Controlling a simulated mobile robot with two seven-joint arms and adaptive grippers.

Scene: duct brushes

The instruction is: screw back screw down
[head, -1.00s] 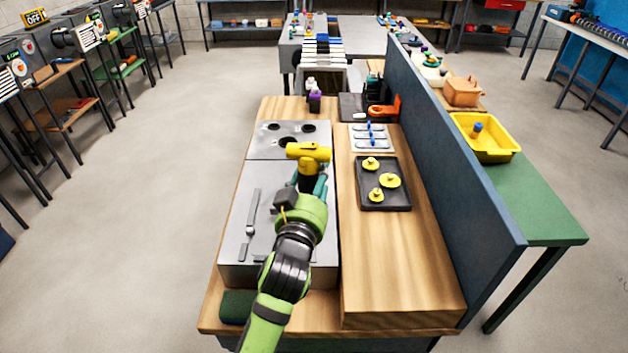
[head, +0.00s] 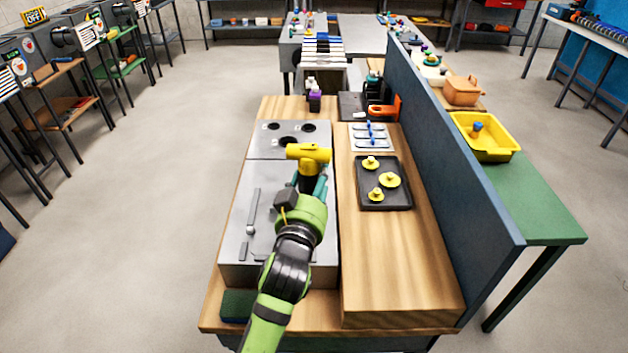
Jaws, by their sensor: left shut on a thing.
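My left gripper (head: 311,190) is shut on a yellow and black power driver (head: 308,153), held over the right side of a grey metal box (head: 240,188). The driver's yellow body lies roughly level at the top, its dark grip running down between my fingers. The back part of the box top (head: 262,148) has several dark round spots, one larger near the driver; I cannot tell screws from holes at this size. The driver's tip and whether it touches anything cannot be made out. My right gripper is out of view.
A black tray (head: 400,206) with yellow round knobbed parts lies right of the box. Behind it is a pale tray (head: 356,147) with blue items. An orange clamp-like tool (head: 384,110) stands further back. A blue-grey divider (head: 450,170) bounds the right. The front right wood is clear.

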